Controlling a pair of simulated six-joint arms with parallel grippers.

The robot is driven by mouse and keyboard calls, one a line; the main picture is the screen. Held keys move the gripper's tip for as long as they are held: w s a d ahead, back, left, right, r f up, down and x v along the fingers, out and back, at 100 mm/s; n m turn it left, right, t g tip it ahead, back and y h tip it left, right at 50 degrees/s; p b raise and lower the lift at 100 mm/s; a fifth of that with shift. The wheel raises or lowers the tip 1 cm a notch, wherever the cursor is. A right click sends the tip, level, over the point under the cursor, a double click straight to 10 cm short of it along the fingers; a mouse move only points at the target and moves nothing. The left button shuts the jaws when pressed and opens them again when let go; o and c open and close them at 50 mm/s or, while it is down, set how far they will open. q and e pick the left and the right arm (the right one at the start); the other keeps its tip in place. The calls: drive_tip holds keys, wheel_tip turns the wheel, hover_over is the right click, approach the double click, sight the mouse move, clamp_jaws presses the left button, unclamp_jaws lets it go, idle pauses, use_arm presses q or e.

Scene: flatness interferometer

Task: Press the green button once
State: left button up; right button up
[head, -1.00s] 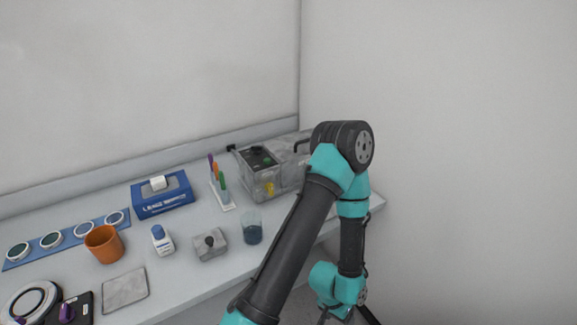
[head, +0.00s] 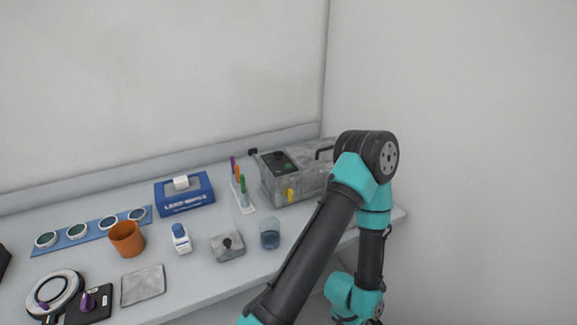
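A grey metal box (head: 292,186) stands at the back right of the bench. Its dark top panel (head: 279,161) carries a small green spot that looks like the green button (head: 288,167), and a dark round knob beside it. A yellow mark is on its front. My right arm crosses in front of the box's right part and bends down at the right. The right gripper is below the picture's edge or hidden, and the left gripper is not in the picture.
Near the box are a marker rack (head: 243,203), a glass beaker (head: 270,234) and a grey block with a knob (head: 228,247). A blue wipes box (head: 185,200), white bottle (head: 181,240), orange cup (head: 126,239), grey cloth (head: 143,286) and blue strip with round optics (head: 91,231) lie further left.

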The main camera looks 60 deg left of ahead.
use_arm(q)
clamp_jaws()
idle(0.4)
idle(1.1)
